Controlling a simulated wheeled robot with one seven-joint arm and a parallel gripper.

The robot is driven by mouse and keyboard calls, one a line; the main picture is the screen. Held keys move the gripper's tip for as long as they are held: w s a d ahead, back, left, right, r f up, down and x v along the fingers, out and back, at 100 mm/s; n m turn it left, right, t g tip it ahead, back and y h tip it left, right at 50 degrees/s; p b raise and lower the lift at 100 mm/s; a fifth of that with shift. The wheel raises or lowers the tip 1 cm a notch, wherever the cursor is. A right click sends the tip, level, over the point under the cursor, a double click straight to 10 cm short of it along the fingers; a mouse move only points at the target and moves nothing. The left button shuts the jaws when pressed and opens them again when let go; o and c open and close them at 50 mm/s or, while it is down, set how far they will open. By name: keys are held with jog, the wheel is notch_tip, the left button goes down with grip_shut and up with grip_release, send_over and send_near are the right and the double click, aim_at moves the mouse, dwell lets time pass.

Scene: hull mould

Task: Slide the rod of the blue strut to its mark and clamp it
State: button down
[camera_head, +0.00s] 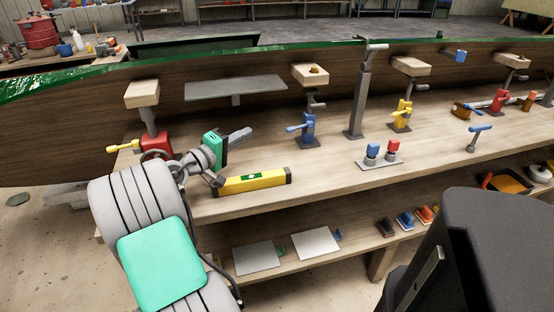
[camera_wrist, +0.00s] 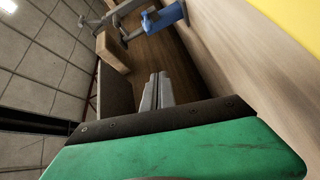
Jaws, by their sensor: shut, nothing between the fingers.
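The blue strut (camera_head: 308,127) stands upright on the bench, right of my gripper. Its blue clamp handle (camera_head: 294,128) points left. A grey rod (camera_head: 311,102) rises from it below a pale wooden block (camera_head: 310,75) at the hull side. The rod's mark is too small to make out. In the wrist view the blue strut (camera_wrist: 168,16) shows at the top, tilted by the camera, with the wooden block (camera_wrist: 112,50) beside it. My gripper (camera_head: 243,134) is shut and empty, above the bench and left of the strut, apart from it. It also shows in the wrist view (camera_wrist: 158,77).
A yellow level (camera_head: 252,181) lies on the bench's front edge below my gripper. A red strut (camera_head: 156,144) stands left, a grey post (camera_head: 356,105) and yellow strut (camera_head: 402,113) right. A grey plate (camera_head: 240,88) juts out behind. Bench between my gripper and the blue strut is clear.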

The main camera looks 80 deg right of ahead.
aim_at(300, 127)
jog(key=shift+s+d+f+g, duration=0.2)
jog(key=shift+s+d+g, duration=0.1)
jog(key=shift+s, duration=0.4)
jog(key=s+d+b, duration=0.2)
jog(key=s+d, duration=0.3)
jog(key=s, duration=0.2)
jog(key=shift+s+d+r+h, duration=0.2)
jog(key=shift+d+h, duration=0.1)
jog(key=shift+d, duration=0.1)
